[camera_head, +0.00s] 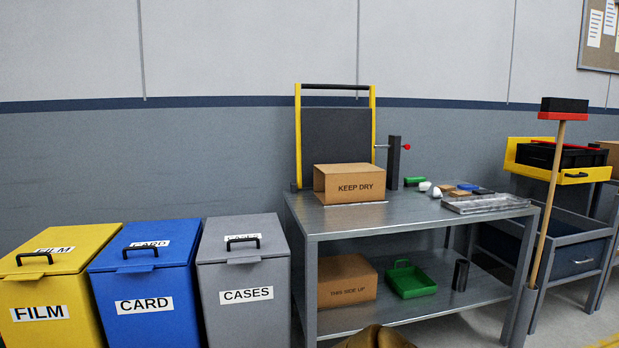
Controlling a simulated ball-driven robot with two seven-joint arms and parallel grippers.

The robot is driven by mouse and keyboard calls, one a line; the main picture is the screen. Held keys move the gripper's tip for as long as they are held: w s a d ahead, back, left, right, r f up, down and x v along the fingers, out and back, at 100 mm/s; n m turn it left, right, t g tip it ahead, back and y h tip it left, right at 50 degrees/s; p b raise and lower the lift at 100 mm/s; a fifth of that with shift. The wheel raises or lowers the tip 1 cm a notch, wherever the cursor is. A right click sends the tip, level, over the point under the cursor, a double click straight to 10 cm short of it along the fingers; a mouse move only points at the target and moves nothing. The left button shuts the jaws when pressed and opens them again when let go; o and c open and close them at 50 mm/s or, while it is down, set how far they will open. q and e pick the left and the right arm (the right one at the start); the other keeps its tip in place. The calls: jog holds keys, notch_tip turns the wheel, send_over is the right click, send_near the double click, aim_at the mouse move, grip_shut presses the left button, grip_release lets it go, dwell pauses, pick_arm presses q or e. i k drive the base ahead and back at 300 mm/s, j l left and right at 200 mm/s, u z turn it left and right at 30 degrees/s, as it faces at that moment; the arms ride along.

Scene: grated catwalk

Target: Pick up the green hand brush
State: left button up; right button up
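A small green item (414,181) lies at the back of the metal table's top, right of the dark upright post. It may be the green hand brush, but it is too small to tell. A larger green tray-like thing with a raised handle (412,283) sits on the lower shelf; it looks like a dustpan or open tray. The metal table (345,218) stands against the wall. Neither of my grippers shows in the head view.
A KEEP DRY box (349,184), white items (425,186) and a clear flat pack (485,203) share the tabletop. A box (346,281) and dark cylinder (460,275) are below. Lidded bins (245,283) stand left; a broom (550,190) leans right. A brown object (376,338) is cut off below.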

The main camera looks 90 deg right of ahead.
aim_at(408, 182)
jog(key=z, duration=3.35)
jog(key=u, duration=5.3)
jog(key=z, duration=5.3)
